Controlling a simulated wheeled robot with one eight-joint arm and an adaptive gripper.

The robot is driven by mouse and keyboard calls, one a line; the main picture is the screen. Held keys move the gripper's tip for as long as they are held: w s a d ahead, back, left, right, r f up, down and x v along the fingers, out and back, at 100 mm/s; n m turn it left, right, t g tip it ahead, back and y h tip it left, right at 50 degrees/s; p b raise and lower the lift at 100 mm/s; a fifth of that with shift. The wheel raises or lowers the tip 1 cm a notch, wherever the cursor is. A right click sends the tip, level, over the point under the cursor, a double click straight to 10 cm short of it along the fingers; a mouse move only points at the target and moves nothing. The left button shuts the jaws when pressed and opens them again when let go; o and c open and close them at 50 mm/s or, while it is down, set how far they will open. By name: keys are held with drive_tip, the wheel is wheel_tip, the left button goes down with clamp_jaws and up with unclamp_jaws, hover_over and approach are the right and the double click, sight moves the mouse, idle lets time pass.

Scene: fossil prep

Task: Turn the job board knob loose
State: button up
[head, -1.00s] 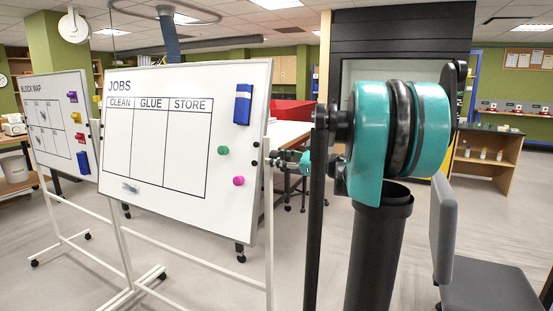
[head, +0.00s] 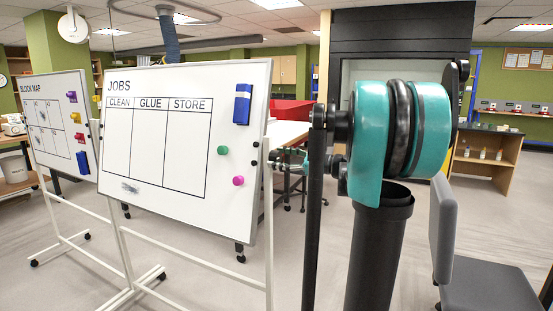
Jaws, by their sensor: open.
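The job board (head: 168,188) is a white panel headed JOBS, with CLEAN, GLUE and STORE columns, on a white wheeled stand. It is slightly tilted. My gripper (head: 257,154) is at the board's right edge, small and partly hidden by my own arm. Its two dark fingertips appear spread apart, one above the other, against the edge of the board. The knob cannot be told apart clearly there. Whether the fingers touch it cannot be seen.
A second board headed BLOCK MAP (head: 57,122) stands at the left. A blue eraser (head: 242,104), a green magnet (head: 223,150) and a pink magnet (head: 238,181) are on the job board. A grey chair (head: 485,285) stands at the right. Open floor lies below the boards.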

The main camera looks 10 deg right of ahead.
drive_tip(key=v, duration=1)
drive_tip(key=shift+s+d, duration=0.2)
drive_tip(key=shift+d, duration=0.05)
drive_tip(key=s+a+f+n+g+h, duration=0.2)
drive_tip(key=s+a+f+n, duration=0.15)
drive_tip(key=f, duration=0.45)
drive_tip(key=s+a+f+n+g+h, duration=0.25)
drive_tip(key=s+a+f, duration=0.2)
drive_tip(key=f, duration=0.25)
drive_tip(key=s+a+f+n+g+h, duration=0.1)
drive_tip(key=s+a+f+n+h, duration=0.2)
drive_tip(key=f, duration=0.5)
drive_tip(key=s+d+f+n+h, duration=0.4)
drive_tip(key=s+f+n+h, duration=0.3)
drive_tip(key=s+f+n, duration=0.4)
drive_tip(key=shift+s+f+n+g, duration=0.25)
drive_tip(key=shift+f+n+g, duration=0.2)
drive_tip(key=shift+f, duration=0.3)
